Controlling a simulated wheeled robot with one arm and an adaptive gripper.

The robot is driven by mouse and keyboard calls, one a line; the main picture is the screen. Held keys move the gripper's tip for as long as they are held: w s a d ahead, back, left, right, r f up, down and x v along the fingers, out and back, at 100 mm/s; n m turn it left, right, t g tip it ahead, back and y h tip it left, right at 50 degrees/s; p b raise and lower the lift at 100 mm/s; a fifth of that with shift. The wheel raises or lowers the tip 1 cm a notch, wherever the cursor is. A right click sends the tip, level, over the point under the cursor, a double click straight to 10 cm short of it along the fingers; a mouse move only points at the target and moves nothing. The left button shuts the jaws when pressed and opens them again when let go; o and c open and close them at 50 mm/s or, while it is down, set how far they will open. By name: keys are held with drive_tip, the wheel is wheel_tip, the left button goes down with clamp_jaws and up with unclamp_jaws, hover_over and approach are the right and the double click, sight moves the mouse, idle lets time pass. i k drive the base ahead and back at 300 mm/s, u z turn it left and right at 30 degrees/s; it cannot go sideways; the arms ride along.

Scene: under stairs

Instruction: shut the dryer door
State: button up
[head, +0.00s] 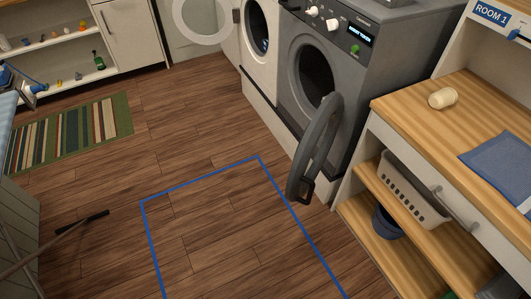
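A dark grey front-loading machine (345,68) stands right of centre at the back, with knobs, a green button and a lit display. I take it as the dryer; its small label is too small to read. Its round dark grey door (318,140) is swung wide open toward the front right, showing the dark drum opening (314,72). The door's lower end has a dark latch or handle part (305,190). My gripper is not in view.
A white machine (259,35) stands left of the dryer, and a white round door (204,16) hangs open beside it. Blue tape (200,181) outlines bare wooden floor before the dryer. A wooden-topped shelf unit (480,110) is close right. A dark-ended pole (80,222) is lower left.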

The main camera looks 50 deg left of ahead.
sight(331, 110)
drive_tip(key=u, duration=1.45)
drive_tip(key=i, duration=0.5)
drive_tip(key=z, duration=0.35)
drive_tip(key=k, duration=0.6)
drive_tip(key=u, duration=0.85)
drive_tip(key=i, duration=0.5)
drive_tip(key=u, duration=0.05)
